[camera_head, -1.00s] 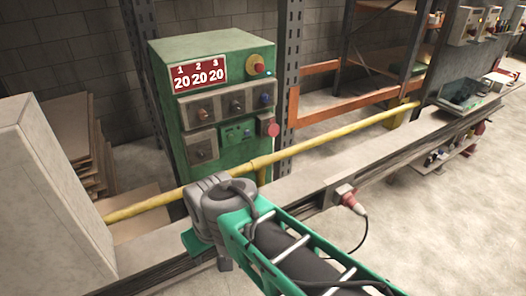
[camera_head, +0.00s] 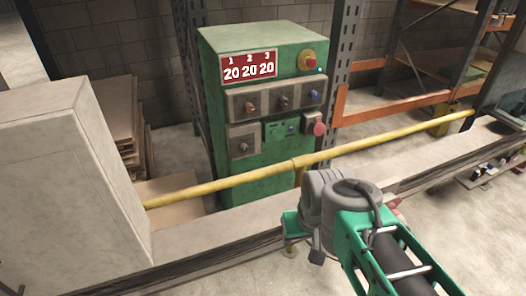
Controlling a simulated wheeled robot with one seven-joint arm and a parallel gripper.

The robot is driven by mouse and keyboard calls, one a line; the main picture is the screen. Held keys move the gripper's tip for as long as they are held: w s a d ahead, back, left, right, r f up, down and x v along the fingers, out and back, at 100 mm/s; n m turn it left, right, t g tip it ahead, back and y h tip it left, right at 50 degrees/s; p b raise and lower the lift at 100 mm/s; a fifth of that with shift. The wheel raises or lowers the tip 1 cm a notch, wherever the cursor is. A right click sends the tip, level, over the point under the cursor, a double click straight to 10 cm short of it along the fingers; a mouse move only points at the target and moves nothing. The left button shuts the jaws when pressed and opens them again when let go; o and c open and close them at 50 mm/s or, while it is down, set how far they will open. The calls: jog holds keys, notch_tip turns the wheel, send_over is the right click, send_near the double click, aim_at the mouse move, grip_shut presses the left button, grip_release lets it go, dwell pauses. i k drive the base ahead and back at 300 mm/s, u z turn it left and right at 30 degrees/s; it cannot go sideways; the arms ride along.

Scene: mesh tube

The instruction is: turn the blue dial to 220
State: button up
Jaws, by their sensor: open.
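The green control cabinet (camera_head: 262,60) stands upright behind the yellow rail. The blue dial (camera_head: 314,96) is a small knob at the right end of the upper row of knobs on its front. Its pointer direction is too small to read. A red display (camera_head: 249,66) above the knobs shows 20 under each of 1, 2 and 3. My arm's grey joint and green link are at the lower right, well in front of and below the dial. My gripper's fingers are not visible.
The yellow rail (camera_head: 230,180) crosses before the cabinet. A pale box (camera_head: 75,180) stands left.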

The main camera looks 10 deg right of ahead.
aim_at(314, 95)
jog(key=u, duration=0.25)
jog(key=k, duration=0.4)
jog(key=z, duration=1.1)
jog(key=i, duration=0.95)
jog(key=u, duration=0.7)
